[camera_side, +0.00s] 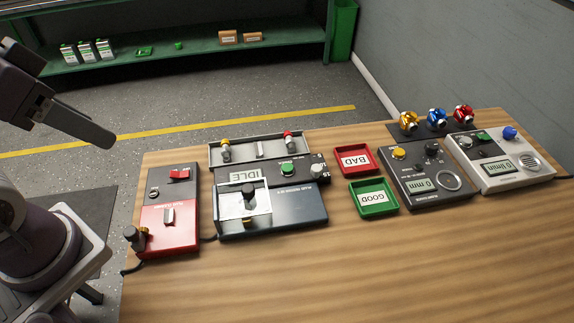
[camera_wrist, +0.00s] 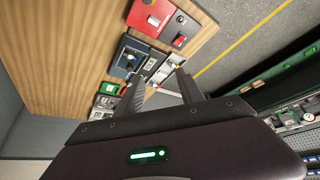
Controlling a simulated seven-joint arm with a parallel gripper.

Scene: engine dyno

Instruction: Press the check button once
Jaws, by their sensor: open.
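No label that I can read says "check", so I cannot tell which button it is. A green button (camera_side: 287,169) sits on the dark tester with the IDLE display (camera_side: 246,175). A yellow button (camera_side: 399,152) is on the dark-grey box (camera_side: 430,194). My gripper (camera_side: 103,136) is raised at the left, apart from the devices. In the wrist view my gripper (camera_wrist: 160,76) has its two fingers spread, with nothing between them.
A red box (camera_side: 169,217) with switches stands at the table's left. Red BAD (camera_side: 351,160) and green GOOD (camera_side: 373,197) trays lie mid-table. Gold (camera_side: 408,121), blue (camera_side: 437,116) and red (camera_side: 463,114) parts stand at the back right. The front wooden tabletop (camera_side: 380,270) is clear.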

